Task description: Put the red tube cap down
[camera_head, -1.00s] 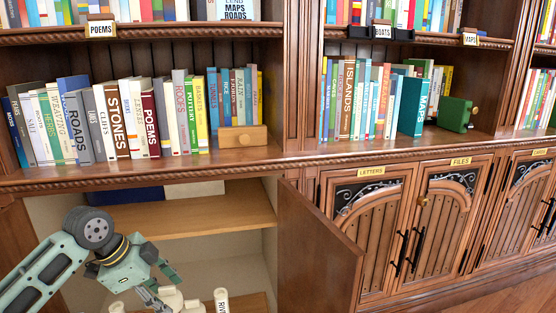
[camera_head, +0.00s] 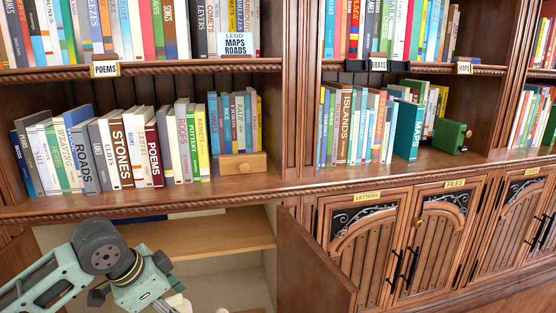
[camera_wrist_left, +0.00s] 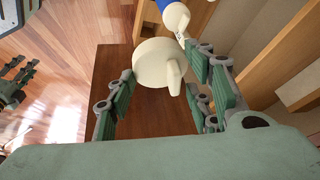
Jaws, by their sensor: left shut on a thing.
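No red cap shows in these frames. My left gripper (camera_wrist_left: 160,82) is shut on a cream, round, cap-like piece with a raised tab (camera_wrist_left: 156,64), held between its fingers. In the head view my left gripper (camera_head: 164,300) is at the bottom edge, in front of the open lower cabinet, and its fingertips are mostly cut off. Cream shapes (camera_head: 180,302) show beside it there. My right gripper (camera_wrist_left: 15,82) shows in part at the left edge of the left wrist view; its opening is unclear. A second cream piece with a blue part (camera_wrist_left: 174,14) is just beyond the held one.
An open cabinet door (camera_head: 314,265) stands to the right of my left gripper. Above are the bookshelf's ledge (camera_head: 240,190) and rows of books. A dark brown panel (camera_wrist_left: 130,115) lies beneath the held piece, with wood floor (camera_wrist_left: 75,50) beside it.

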